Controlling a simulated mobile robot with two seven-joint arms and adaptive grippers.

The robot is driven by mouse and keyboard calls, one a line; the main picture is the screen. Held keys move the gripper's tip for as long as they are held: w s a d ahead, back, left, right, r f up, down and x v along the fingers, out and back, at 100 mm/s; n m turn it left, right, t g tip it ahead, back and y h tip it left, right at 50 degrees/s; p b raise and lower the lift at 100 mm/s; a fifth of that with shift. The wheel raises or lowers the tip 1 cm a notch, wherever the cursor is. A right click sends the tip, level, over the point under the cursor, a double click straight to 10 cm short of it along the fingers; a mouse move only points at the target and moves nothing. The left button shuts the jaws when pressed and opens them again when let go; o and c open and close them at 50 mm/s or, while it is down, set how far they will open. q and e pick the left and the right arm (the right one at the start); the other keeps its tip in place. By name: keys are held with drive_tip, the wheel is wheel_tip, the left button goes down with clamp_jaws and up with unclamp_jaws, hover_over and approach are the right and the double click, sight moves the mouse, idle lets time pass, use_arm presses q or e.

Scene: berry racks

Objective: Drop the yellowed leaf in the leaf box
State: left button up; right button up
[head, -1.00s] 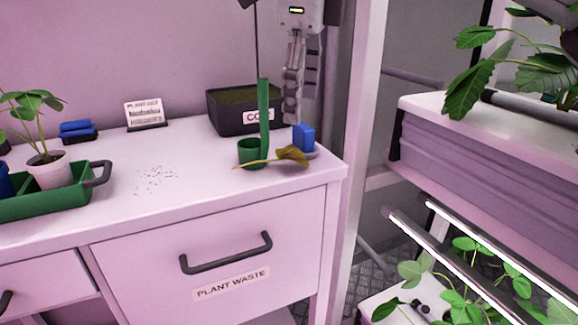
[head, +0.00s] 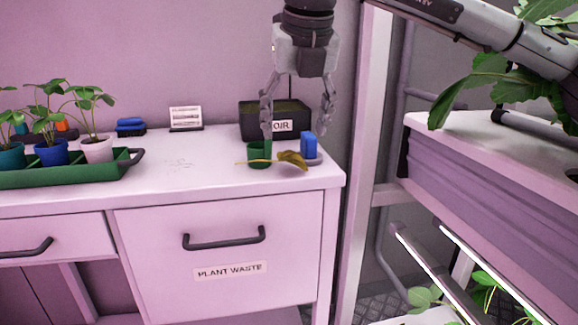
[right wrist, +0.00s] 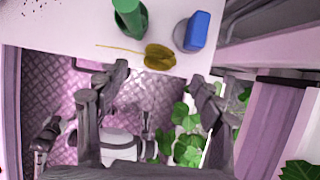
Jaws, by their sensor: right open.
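The yellowed leaf (head: 293,159) lies on the white counter top near its front right edge, its thin stalk pointing left. It also shows in the right wrist view (right wrist: 159,57). In the right wrist view the leaf lies beyond the open fingers (right wrist: 160,75). No box marked as a leaf box shows; a shut drawer labelled PLANT WASTE (head: 285,215) is in the counter's front below the leaf. My left gripper is not in view.
A green cup (head: 258,160) and a blue block (head: 308,146) stand close to the leaf. A dark box labelled COIR (head: 255,128) is behind them. A green tray (head: 70,179) of potted plants is at left. A plant rack (head: 490,180) stands right.

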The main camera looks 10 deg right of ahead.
sight(293, 153)
drive_tip(key=x, duration=0.3)
drive_tip(key=p+x, duration=0.1)
drive_tip(key=x, duration=0.2)
drive_tip(key=shift+w+d+f, duration=0.1)
drive_tip(key=shift+f, duration=0.3)
drive_tip(key=shift+w+f, duration=0.15)
drive_tip(key=shift+f, duration=0.15)
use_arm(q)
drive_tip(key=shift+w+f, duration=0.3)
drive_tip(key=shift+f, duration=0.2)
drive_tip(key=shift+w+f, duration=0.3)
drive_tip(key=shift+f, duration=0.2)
use_arm(e)
drive_tip(key=shift+c, duration=0.4)
drive_tip(key=c, duration=0.7)
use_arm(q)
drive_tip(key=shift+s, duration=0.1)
use_arm(e)
drive_tip(key=shift+c, duration=0.2)
drive_tip(key=shift+r, duration=0.15)
